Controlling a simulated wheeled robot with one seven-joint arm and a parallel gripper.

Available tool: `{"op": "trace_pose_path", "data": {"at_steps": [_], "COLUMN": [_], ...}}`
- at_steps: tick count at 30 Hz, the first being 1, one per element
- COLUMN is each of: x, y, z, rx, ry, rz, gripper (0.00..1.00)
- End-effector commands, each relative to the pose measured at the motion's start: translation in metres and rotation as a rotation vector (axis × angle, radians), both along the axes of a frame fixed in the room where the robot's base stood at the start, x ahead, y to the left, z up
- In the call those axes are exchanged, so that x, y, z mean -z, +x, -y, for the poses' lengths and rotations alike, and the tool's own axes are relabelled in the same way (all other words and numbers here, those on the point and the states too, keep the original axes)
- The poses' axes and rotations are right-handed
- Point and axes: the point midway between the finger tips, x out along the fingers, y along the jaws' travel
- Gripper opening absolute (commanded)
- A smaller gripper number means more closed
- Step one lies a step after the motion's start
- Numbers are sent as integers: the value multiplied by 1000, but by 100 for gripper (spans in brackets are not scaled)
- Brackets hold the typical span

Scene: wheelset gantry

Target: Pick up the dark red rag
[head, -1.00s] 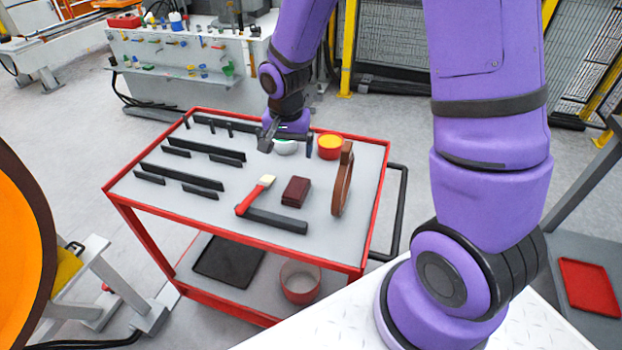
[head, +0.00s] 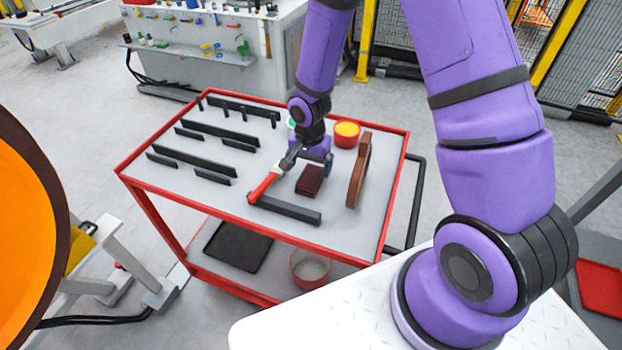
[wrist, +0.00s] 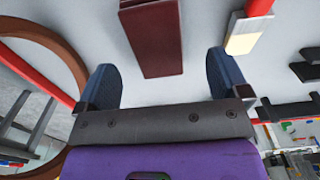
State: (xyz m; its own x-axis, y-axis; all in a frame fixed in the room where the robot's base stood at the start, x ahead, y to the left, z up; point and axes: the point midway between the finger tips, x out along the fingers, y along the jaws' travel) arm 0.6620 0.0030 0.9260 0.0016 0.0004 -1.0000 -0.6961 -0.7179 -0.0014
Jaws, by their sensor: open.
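The dark red rag (head: 309,180) is a small folded block lying on the grey top of the red-framed cart, right of the red-handled brush (head: 265,184). In the wrist view the rag (wrist: 152,38) lies beyond the fingertips, roughly centred between them and a little to the left. My gripper (head: 308,163) is above the cart just behind the rag, pointing down. In the wrist view my gripper (wrist: 163,75) is open, its two blue-grey fingers apart with nothing between them.
A brown ring (head: 358,172) stands upright right of the rag. A red tub with yellow contents (head: 346,134) is behind it. A black bar (head: 285,209) lies in front, and several black dividers (head: 193,160) stand left. The brush's pale end (wrist: 245,35) is near the right finger.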

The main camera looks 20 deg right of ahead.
Motion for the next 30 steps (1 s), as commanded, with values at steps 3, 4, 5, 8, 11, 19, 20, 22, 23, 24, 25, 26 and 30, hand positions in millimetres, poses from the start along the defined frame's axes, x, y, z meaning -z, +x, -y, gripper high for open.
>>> {"op": "trace_pose_path", "data": {"at_steps": [3,4,5,8,11,19,20,22,23,24,25,26,30], "x": [14,19,23,36,44,49,49,49,49,49,49,49,49], "y": [-2,-2,-2,-3,-2,-2,-2,-2,-2,-2,-2,-2,-2], "z": [1,2,2,2,3,3,3,3,3,3,3,3,3], "rx": [-1,-1,-2,-2,-1,-1,0,-1,-1,-1,-1,-1,-1], "ry": [-1,-1,-2,-1,-1,-1,-1,0,0,0,0,0,-1], "rz": [-5,-4,-6,-4,-3,-1,-1,-1,-1,-1,-1,-1,-1], "gripper": [94,94,94,94,94,94,94,87,80,71,64,57,40]}}
